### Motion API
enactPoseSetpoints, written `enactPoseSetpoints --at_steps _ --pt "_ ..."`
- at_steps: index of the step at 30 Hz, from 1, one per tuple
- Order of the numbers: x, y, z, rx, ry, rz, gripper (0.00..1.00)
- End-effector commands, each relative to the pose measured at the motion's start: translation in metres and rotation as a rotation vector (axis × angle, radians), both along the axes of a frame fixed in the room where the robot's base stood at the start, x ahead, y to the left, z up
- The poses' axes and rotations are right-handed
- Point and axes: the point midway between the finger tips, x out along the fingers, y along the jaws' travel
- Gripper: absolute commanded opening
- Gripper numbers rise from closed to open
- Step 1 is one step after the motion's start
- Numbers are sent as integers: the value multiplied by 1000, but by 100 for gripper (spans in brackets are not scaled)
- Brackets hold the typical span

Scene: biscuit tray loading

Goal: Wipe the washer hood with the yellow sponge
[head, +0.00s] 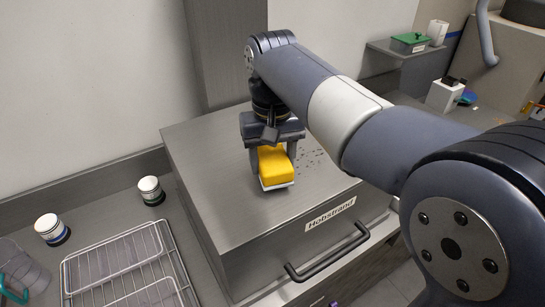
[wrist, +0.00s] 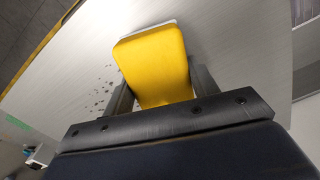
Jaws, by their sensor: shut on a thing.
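The washer hood (head: 215,165) is a grey metal box with a flat top, a "Hobstrand" label and a dark handle on its front. The yellow sponge (head: 275,165) has a white underside. My gripper (head: 272,150) is shut on the sponge over the middle of the hood top. The sponge looks on or just above the surface; I cannot tell which. In the wrist view the sponge (wrist: 153,62) sits between the fingers, over the pale hood top (wrist: 60,85). Dark specks (head: 312,154) lie on the hood top to the right of the sponge.
A wire rack (head: 125,262) and two small jars (head: 150,190) (head: 52,229) stand on the counter at left. A clear container (head: 20,270) is at the lower left edge. A green-lidded box (head: 410,42) sits on a shelf at the back right. A wall is behind the hood.

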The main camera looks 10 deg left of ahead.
Motion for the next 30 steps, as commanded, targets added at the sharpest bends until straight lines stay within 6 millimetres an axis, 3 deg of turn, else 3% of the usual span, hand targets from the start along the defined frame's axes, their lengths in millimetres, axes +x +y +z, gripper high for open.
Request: enactPoseSetpoints --at_steps 30 --pt "0 0 -20 0 1 0 37"
